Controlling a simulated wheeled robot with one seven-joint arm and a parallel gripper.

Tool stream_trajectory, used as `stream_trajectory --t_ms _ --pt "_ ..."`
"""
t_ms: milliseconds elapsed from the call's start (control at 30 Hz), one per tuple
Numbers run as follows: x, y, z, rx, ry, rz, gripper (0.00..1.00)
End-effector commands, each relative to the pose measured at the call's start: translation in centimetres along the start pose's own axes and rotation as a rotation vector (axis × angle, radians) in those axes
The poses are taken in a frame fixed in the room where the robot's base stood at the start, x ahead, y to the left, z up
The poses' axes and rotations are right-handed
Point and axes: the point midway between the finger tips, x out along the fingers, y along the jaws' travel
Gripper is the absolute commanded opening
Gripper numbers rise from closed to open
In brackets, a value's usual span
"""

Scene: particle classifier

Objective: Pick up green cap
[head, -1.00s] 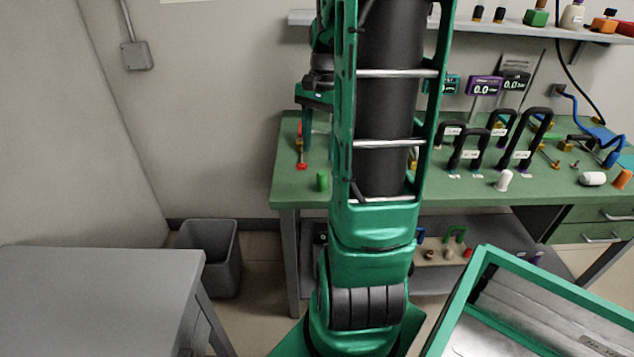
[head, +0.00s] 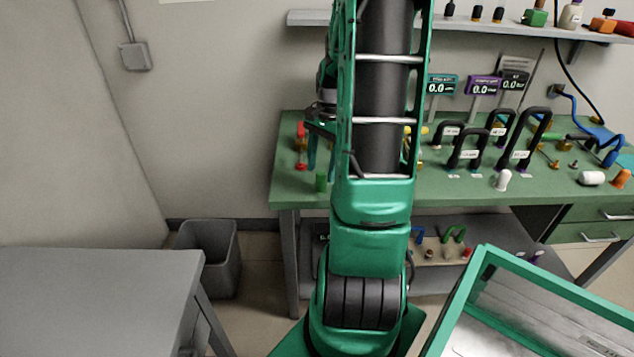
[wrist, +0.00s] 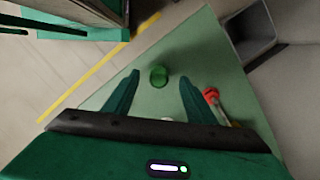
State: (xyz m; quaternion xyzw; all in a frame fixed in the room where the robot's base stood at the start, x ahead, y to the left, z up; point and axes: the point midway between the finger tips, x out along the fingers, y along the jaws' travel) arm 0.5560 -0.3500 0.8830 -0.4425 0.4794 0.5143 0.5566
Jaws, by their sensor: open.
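The green cap (head: 321,182) stands near the front left edge of the green workbench (head: 285,190). In the wrist view the green cap (wrist: 159,76) lies between the lines of the two fingers, just beyond their tips. My gripper (wrist: 159,80) is open and empty, with the bench surface below it. In the head view my gripper (head: 320,155) is partly hidden by my arm and hangs over the bench's left end, behind the cap. I cannot tell its exact height above the cap.
A red-tipped part (wrist: 211,95) lies close to the right finger in the wrist view. Several black-handled items (head: 470,148) and a white cap (head: 502,181) stand farther right on the bench. A grey bin (head: 210,258) and a grey table (head: 95,290) are at left.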

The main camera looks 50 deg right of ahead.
Motion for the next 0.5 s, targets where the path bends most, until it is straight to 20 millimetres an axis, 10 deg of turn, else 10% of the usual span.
stream_trajectory --t_ms 500 --pt "3.0 0.1 0.0 -0.001 0.000 0.000 0.51"
